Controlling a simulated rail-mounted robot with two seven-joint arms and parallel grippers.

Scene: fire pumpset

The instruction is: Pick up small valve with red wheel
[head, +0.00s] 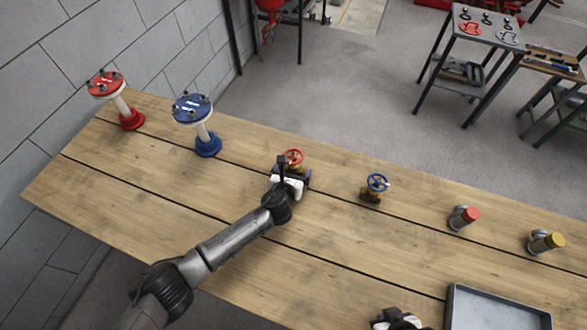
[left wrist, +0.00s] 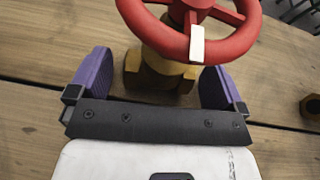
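The small valve with the red wheel (head: 294,156) stands upright on the wooden table. In the left wrist view its red wheel (left wrist: 238,38) and brass body (left wrist: 158,75) are close in front of the gripper. My left gripper (head: 294,174) is low at the valve. Its purple fingers are open, one on each side of the brass body, with a gap at the left finger. Whether the right finger touches the body is unclear. My right gripper (head: 396,319) shows only partly at the bottom edge, and its fingers are not clear.
A valve with a blue wheel (head: 376,184) stands to the right, then a red-capped fitting (head: 464,217) and a yellow-capped fitting (head: 546,242). Red (head: 106,86) and blue (head: 193,109) disc-topped stands are at left. A grey tray (head: 452,307) lies front right.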

